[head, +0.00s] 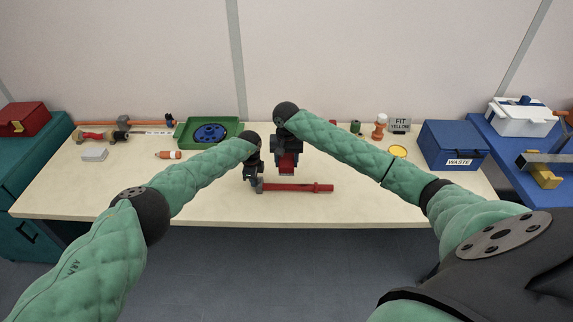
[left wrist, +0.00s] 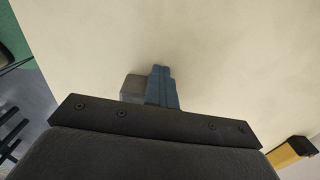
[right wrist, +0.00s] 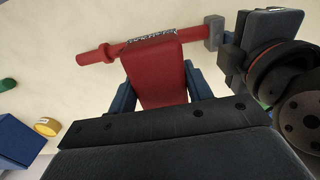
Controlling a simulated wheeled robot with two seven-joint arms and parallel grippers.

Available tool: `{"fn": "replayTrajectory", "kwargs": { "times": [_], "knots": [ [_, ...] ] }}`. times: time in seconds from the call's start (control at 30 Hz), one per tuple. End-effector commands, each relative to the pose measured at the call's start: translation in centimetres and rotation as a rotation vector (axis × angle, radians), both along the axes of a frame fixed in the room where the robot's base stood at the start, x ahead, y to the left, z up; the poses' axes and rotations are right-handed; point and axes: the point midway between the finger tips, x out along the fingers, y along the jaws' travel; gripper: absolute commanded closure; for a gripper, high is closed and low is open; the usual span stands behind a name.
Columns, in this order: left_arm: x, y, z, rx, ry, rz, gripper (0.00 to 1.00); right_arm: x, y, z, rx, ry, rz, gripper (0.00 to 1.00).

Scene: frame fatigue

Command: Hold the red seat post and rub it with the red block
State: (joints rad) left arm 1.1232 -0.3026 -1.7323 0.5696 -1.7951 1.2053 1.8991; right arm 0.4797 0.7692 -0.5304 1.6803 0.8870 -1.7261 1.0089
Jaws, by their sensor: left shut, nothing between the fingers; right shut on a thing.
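The red seat post (head: 300,187) lies across the table near its front edge, its grey end at the left. In the right wrist view the seat post (right wrist: 100,54) runs behind the red block. My left gripper (head: 259,186) is at the grey end; its blue fingers (left wrist: 161,85) are shut together with nothing between them. A grey block-like piece (left wrist: 132,88) sits beside those fingers. My right gripper (head: 287,165) is shut on the red block (right wrist: 153,75), which also shows in the head view (head: 286,166). I cannot tell whether block and post touch.
A green tray (head: 180,136) with a blue disc stands behind on the left. A blue WASTE bin (head: 453,146) stands at the right. A white block (head: 94,155) and an orange bottle (head: 168,155) lie at the left. The table's front right is clear.

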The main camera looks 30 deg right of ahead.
Motion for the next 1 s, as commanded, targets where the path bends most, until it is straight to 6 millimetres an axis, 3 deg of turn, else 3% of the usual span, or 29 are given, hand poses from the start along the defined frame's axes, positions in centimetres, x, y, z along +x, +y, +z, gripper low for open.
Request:
{"fn": "replayTrajectory", "kwargs": {
  "times": [0.43, 0.57, 1.0],
  "knots": [
    [0.00, 0.00, 0.00, 0.000, 0.000, 0.000, 1.00, 0.00, -0.01, 0.08, 0.000, 0.000, 0.000, 0.68],
    [0.00, 0.00, 0.00, 0.000, 0.000, 0.000, 0.77, 0.00, -0.01, 0.07, 0.000, 0.000, 0.000, 0.68],
    [0.09, -0.04, 0.97, -0.001, -0.001, -0.002, 0.77, 0.00, -0.01, 0.08, 0.000, 0.000, 0.000, 0.68]
  ]
}}
